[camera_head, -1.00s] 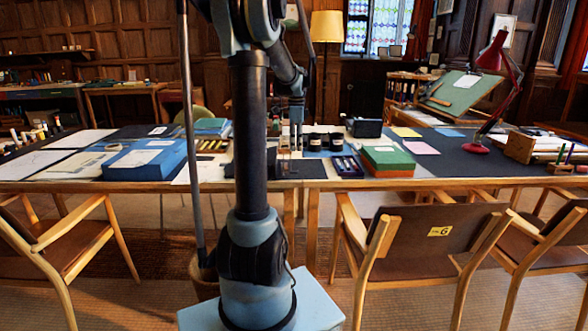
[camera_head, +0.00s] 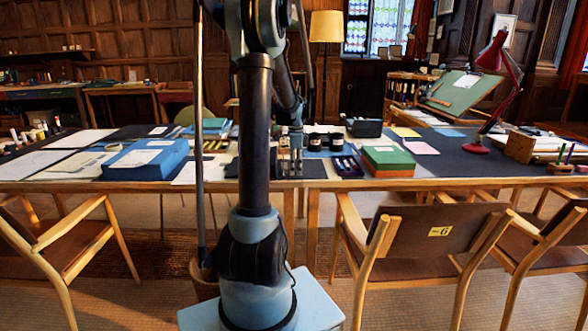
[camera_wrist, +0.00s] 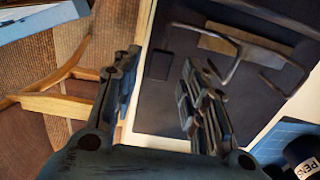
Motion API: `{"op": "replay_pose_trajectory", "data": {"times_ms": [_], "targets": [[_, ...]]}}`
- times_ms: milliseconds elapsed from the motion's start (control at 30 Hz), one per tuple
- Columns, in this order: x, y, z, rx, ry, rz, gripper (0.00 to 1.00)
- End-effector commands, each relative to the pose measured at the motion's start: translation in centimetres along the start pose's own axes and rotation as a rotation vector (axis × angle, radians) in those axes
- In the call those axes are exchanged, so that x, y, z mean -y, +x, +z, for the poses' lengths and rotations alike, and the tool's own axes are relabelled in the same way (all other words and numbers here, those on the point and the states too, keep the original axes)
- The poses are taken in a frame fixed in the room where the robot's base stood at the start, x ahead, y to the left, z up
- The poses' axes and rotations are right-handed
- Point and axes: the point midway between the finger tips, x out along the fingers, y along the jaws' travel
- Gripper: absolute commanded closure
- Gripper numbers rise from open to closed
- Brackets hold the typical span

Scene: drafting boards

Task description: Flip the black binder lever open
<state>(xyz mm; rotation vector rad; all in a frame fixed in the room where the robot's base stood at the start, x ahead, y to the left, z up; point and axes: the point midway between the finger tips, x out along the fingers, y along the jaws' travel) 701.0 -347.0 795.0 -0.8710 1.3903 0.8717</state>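The black binder (camera_wrist: 160,112) lies flat in the wrist view, with a metal plate and bent metal wire parts (camera_wrist: 240,50) on its dark surface. I cannot tell clearly which of these parts is the lever. In the head view the binder (camera_head: 317,170) is a dark patch near the table's front edge, partly hidden by my gripper (camera_head: 291,170). My gripper (camera_wrist: 160,65) is open and empty in the wrist view. Contact cannot be told.
A pen tray (camera_head: 347,167) and a green-topped box (camera_head: 388,160) stand right of the binder. Dark jars (camera_head: 315,142) stand behind it; one labelled jar (camera_wrist: 303,158) shows in the wrist view. A blue box (camera_head: 148,158) lies left. Chairs (camera_head: 435,240) stand in front.

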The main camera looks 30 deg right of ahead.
Motion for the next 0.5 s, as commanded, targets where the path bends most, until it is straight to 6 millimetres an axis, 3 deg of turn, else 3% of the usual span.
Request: {"op": "replay_pose_trajectory", "data": {"times_ms": [67,267,500], "targets": [[0.00,-0.01,0.00,0.000,0.000,0.000,0.60],[-0.01,-0.02,0.00,0.000,0.000,0.000,1.00],[-0.04,-0.06,0.23,-0.006,-0.002,0.000,1.00]]}}
